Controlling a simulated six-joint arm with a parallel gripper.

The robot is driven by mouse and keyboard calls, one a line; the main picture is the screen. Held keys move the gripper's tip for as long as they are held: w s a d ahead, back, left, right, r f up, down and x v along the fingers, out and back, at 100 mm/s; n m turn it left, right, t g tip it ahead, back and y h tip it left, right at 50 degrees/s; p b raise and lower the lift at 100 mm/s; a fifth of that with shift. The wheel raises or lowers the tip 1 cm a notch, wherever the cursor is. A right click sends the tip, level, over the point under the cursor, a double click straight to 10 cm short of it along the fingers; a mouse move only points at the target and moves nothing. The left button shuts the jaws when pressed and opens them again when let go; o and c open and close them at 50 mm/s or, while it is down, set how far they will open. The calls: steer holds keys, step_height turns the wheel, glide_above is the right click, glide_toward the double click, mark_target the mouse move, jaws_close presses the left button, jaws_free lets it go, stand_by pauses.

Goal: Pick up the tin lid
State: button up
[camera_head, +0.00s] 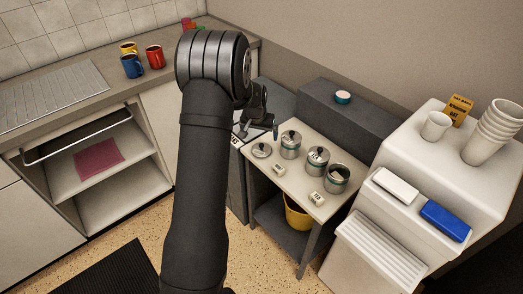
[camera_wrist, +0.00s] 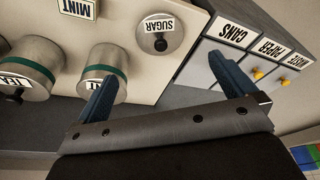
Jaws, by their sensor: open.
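The tin lid (camera_head: 262,151) is a round silver disc with a dark knob. It lies flat on the small table (camera_head: 292,184), left of the tins. In the wrist view the lid (camera_wrist: 175,39) is at the top centre, with a label reading SUGAR on it. My gripper (camera_head: 260,129) is above the table's back left end, near the lid. In the wrist view my gripper (camera_wrist: 165,90) has its two blue fingers spread wide, with nothing between them. The lid is ahead of the fingertips and apart from them.
Two lidded tins (camera_head: 290,148) (camera_head: 317,163) and an open tin (camera_head: 337,180) stand right of the lid. A MINT card (camera_wrist: 78,8) lies near it. Bins labelled CANS, PAPER and WASTE (camera_wrist: 262,62) adjoin the table. A yellow bucket (camera_head: 297,216) is below.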

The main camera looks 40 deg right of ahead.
mark_target(261, 145)
steer(key=x, duration=1)
steer(key=shift+w+r, duration=0.1)
steer(key=c, duration=1)
